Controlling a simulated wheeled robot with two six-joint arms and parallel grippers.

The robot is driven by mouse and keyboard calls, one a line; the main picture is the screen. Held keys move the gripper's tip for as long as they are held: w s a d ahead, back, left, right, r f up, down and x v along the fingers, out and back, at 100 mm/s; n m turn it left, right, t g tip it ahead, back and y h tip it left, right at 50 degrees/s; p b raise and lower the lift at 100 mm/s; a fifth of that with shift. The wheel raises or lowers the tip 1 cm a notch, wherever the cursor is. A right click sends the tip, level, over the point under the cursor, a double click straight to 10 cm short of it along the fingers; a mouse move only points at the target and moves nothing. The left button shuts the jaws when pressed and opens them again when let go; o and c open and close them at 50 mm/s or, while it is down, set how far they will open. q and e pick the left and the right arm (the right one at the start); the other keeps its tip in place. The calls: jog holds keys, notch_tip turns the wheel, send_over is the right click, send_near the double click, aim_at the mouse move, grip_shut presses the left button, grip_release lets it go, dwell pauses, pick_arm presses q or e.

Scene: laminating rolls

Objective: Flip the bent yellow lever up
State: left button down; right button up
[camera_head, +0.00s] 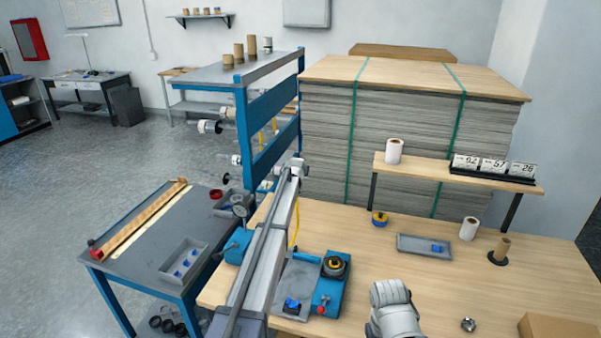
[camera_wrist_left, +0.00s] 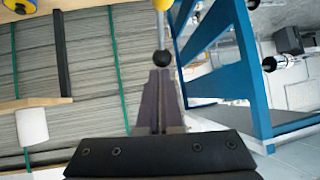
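A thin yellow bent lever (camera_head: 296,222) shows in the head view, beside the long grey bar of the machine and partly hidden by it. Nothing shows between the fingers. I cannot make out the fingers of either gripper in the head view.
A blue rack (camera_head: 270,150) stands behind the machine, left of a strapped sheet stack (camera_head: 400,140). A blue unit with a black dial (camera_head: 335,265) and a red knob stands at the bar's right. A grey tray (camera_head: 425,245) lies on the wooden table, which has free room around it.

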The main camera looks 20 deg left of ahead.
pick_arm(q)
jog(key=w+r+p+v, duration=0.2)
jog(key=p+v, duration=0.8)
jog(key=v, duration=0.3)
jog(key=shift+s+r, duration=0.35)
jog(key=shift+r, duration=0.2)
jog(key=shift+d, duration=0.1)
jog(key=s+d+f+m+g+h+b, duration=0.1)
jog(key=s+d+f+g+b, duration=0.25)
jog(key=s+d+f, duration=0.65)
jog(key=s+d+f+m+g+h+b, duration=0.15)
jog(key=s+d+f+b, duration=0.45)
jog(key=s, duration=0.7)
jog(key=s+d+f+g+b, duration=0.2)
jog(key=s+f, duration=0.1)
jog(key=s, duration=0.6)
jog(key=s+d+f+m+g+y+b, duration=0.1)
jog(key=s+d+f+g+b, duration=0.1)
jog(key=s, duration=0.8)
jog(key=s+d+f+m+g+b, duration=0.1)
jog(key=s+d+f, duration=0.3)
jog(key=s, duration=0.6)
jog(key=shift+f+g+y+b, duration=0.35)
jog(key=shift+g+b, duration=0.35)
jog(key=shift+b, duration=0.1)
